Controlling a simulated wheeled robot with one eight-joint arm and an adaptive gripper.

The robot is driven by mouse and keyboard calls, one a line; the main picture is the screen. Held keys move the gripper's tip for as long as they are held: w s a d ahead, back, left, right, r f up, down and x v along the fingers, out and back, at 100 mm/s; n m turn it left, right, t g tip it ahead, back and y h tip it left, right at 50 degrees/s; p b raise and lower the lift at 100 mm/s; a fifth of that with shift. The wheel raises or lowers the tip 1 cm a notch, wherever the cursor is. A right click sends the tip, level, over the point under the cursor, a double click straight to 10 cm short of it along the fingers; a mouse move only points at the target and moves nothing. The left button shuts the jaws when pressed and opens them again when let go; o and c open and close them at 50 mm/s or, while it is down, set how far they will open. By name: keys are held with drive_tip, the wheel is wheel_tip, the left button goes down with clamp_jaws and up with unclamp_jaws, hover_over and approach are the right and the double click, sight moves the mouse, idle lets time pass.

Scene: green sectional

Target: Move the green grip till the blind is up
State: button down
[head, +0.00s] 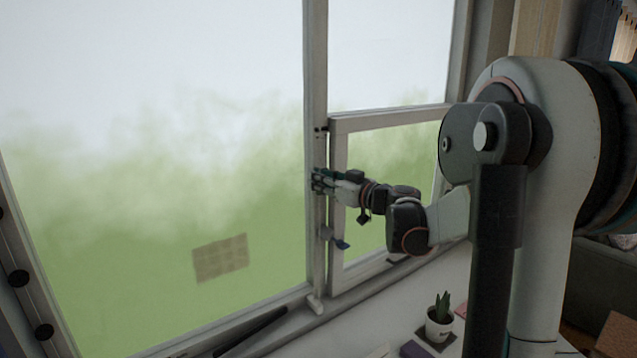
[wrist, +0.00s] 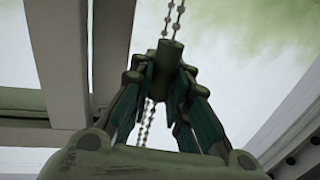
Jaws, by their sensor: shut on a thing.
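The green grip (wrist: 170,52) is a short dark green cylinder on a beaded chain (wrist: 174,18). The chain runs up above it and hangs on below it. My gripper (wrist: 163,76) is shut around the grip, with fingers on both sides. In the head view my gripper (head: 319,181) is at the window's middle post, at about mid-height, and the grip is too small to make out there. I cannot make out the blind in either view; the window panes look uncovered.
The large fixed pane (head: 150,150) is left of the post (head: 316,80). A smaller framed sash (head: 390,122) stands right of it, behind my forearm. A potted plant (head: 439,322) stands on the white surface below.

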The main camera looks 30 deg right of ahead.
drive_tip(key=c, duration=1.8)
unclamp_jaws()
drive_tip(key=shift+s, duration=0.1)
drive_tip(key=v, duration=1.2)
drive_tip(key=shift+o, duration=0.7)
